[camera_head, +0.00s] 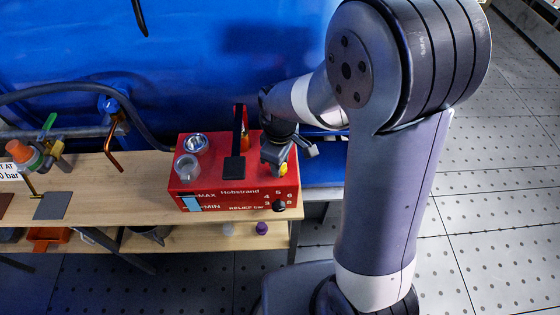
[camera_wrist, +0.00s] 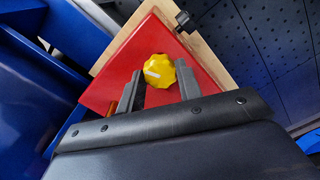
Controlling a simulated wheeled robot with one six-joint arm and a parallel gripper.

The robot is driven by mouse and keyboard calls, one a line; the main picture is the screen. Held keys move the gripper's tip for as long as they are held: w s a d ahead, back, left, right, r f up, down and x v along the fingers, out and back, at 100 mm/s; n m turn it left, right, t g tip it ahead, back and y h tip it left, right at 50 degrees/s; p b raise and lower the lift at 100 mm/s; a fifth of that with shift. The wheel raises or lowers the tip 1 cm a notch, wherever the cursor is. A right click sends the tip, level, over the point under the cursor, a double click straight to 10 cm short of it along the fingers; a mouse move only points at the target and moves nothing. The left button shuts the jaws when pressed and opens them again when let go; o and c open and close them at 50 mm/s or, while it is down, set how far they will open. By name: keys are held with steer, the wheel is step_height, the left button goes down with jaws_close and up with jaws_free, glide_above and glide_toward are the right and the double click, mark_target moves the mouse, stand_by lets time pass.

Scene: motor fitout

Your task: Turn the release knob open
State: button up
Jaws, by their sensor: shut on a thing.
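The yellow release knob (camera_wrist: 158,71) is a lobed knob with a white mark on the top of a red box (camera_head: 238,198). In the head view the yellow knob (camera_head: 283,169) shows only partly beside my gripper (camera_head: 274,157). In the wrist view my gripper (camera_wrist: 158,86) has one finger on each side of the knob and is shut on it. The near side of the knob and the exact finger contact are partly hidden.
The red box stands on a wooden bench (camera_head: 135,180) and carries a black knob (camera_head: 279,206), a black-and-red upright handle (camera_head: 237,150) and two round ports. Pipes and valves (camera_head: 48,145) are at left. A blue wall is behind; open floor lies at right.

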steer(key=shift+n, duration=0.7)
steer(key=o, duration=1)
steer(key=shift+c, duration=0.2)
steer(key=shift+r, duration=0.15)
step_height(320, 180, up, 11)
steer(key=shift+f, duration=0.2)
